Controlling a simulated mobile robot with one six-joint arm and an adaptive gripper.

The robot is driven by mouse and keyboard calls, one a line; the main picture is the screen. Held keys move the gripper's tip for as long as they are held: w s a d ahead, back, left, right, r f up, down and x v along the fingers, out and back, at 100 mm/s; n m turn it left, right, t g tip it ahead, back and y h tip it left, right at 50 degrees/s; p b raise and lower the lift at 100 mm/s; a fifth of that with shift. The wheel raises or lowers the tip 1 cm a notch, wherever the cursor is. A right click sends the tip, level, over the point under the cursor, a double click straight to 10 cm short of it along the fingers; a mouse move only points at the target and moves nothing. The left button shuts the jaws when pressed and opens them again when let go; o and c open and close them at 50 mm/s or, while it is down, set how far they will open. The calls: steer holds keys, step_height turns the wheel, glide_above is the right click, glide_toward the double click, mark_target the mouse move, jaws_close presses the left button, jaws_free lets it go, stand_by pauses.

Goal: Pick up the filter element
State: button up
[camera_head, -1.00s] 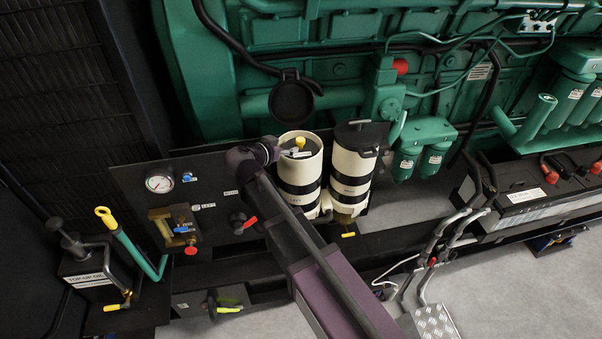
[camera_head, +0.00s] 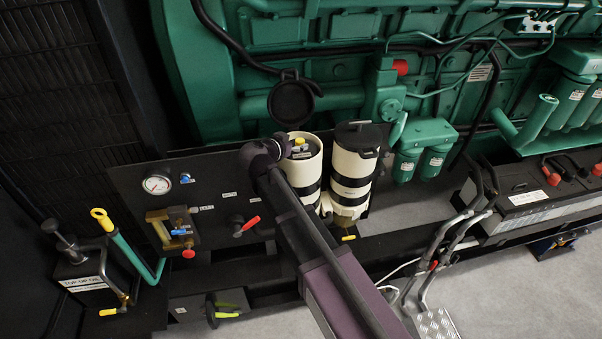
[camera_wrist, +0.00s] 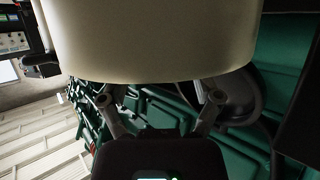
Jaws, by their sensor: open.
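The left cream canister (camera_head: 308,170) with black bands stands uncovered on the dark panel in the head view. A yellow-topped part (camera_head: 300,142), apparently the filter element, shows in its mouth; its body is hidden. My wrist is at the left side of this canister's rim, and my gripper is mostly hidden there. In the wrist view my gripper (camera_wrist: 160,98) is open, its two fingertips spread near the lower edge of a large cream rounded surface (camera_wrist: 150,40). I cannot tell whether they touch it. No object shows held between them.
A capped cream canister (camera_head: 352,175) stands close on the right. A round black lid (camera_head: 292,101) is raised behind the left canister. A red-handled valve (camera_head: 245,227) and a gauge (camera_head: 157,184) are on the panel to the left. The green engine (camera_head: 340,65) rises behind.

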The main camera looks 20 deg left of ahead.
mark_target(298, 142)
steer(key=shift+b+x, duration=0.45)
steer(key=shift+x, duration=1.1)
jaws_close()
